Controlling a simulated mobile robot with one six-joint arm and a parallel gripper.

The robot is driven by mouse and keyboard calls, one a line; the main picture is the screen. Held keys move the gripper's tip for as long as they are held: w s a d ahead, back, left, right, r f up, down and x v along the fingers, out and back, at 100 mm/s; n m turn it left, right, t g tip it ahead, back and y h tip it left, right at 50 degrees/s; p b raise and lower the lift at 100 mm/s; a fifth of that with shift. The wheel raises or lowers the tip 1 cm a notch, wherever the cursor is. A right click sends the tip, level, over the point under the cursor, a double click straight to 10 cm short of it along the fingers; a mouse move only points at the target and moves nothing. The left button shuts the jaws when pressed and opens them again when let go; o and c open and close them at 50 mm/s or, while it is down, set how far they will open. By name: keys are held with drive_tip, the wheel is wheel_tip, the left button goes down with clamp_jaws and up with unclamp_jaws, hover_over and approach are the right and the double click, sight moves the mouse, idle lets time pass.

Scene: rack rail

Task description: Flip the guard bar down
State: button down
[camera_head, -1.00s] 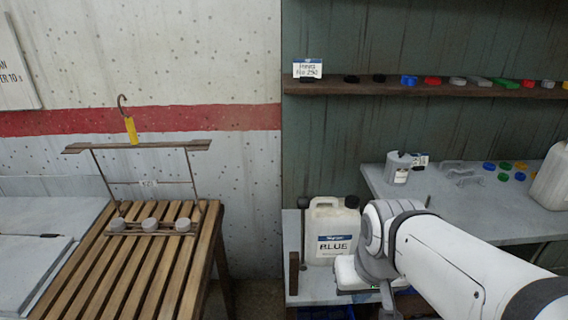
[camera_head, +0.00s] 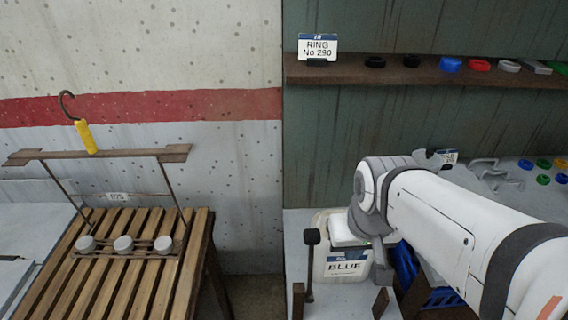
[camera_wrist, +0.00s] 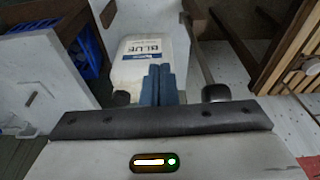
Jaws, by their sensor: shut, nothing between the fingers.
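The raised bar (camera_head: 125,153) that looks like the guard bar is a flat brown rail on two thin rods. It stands up above a slatted wooden bench (camera_head: 105,285) at the left of the head view. Three round grey knobs (camera_head: 123,244) sit in a row near the rods' feet. My gripper (camera_wrist: 158,84) shows in the wrist view with its blue-grey fingers together and empty. It points toward a white jug marked BLUE (camera_wrist: 147,58) and is well to the right of the raised bar. My arm hides the fingers in the head view.
The jug (camera_head: 342,268) stands on a grey surface, with a black-knobbed post (camera_head: 311,240) beside it. A yellow-handled hook (camera_head: 85,135) is at the bar's left half. A shelf (camera_head: 430,75) holds rings and a label. Open space lies between bench and jug.

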drive_tip(key=w+a+r+g+p, duration=0.1)
drive_tip(key=w+a+r+p, duration=0.15)
drive_tip(key=r+p, duration=0.75)
drive_tip(key=w+a+m+g+h, duration=0.1)
drive_tip(key=w+a+h, duration=0.1)
drive_tip(key=a, duration=0.6)
drive_tip(key=w+a+m+g+h, duration=0.1)
drive_tip(key=w+a+h, duration=0.1)
drive_tip(key=a, duration=0.6)
drive_tip(key=shift+w+a+f+m+g+h, duration=0.15)
drive_tip(key=shift+w+f+m+g+h, duration=0.2)
drive_tip(key=shift+w, duration=0.25)
drive_tip(key=shift+f, duration=0.15)
